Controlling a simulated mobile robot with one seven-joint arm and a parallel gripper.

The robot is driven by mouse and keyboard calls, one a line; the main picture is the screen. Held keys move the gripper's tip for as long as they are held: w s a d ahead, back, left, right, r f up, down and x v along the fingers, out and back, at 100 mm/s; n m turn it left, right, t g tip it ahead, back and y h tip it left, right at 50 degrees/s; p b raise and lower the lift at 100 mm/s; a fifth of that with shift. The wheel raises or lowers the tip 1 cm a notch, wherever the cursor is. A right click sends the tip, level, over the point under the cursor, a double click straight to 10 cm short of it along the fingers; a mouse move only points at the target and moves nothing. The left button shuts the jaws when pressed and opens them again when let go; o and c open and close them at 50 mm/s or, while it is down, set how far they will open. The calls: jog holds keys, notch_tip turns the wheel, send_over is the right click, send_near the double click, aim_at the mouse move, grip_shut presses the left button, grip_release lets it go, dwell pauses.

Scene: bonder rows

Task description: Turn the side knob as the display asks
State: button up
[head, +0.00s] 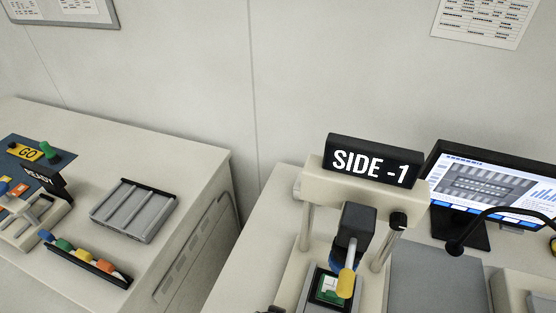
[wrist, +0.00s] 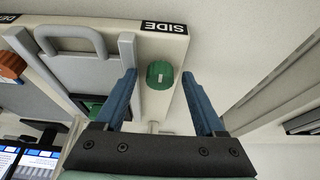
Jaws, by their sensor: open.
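The display (head: 375,161) in the head view is a black sign on top of the bonder, reading "SIDE -1" in white. In the wrist view the side knob (wrist: 160,75) is a green ribbed knob with a small white mark on its face. It sits on a pale panel near a black label (wrist: 164,28) reading "SIDE", which appears upside down. My gripper (wrist: 159,77) is open, with one blue finger on each side of the knob and visible gaps to both. I cannot tell how deep the fingers reach. The green knob is not visible in the head view.
An orange-brown knob (wrist: 11,66) and a grey handle (wrist: 72,40) show left in the wrist view.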

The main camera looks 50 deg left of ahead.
jog(key=shift+c, duration=0.4)
grip_shut()
jog(key=n+p, duration=0.1)
jog(key=n+y+p, duration=0.1)
jog(key=shift+w+d+r+n+g, duration=0.1)
jog(key=shift+w+r+n+g, duration=0.05)
jog(key=shift+n+g, duration=0.2)
jog(key=shift+n+g+y+p, duration=0.35)
jog(key=shift+n+g, duration=0.3)
jog(key=shift+n, duration=1.4)
jog(key=shift+o, duration=0.4)
grip_release()
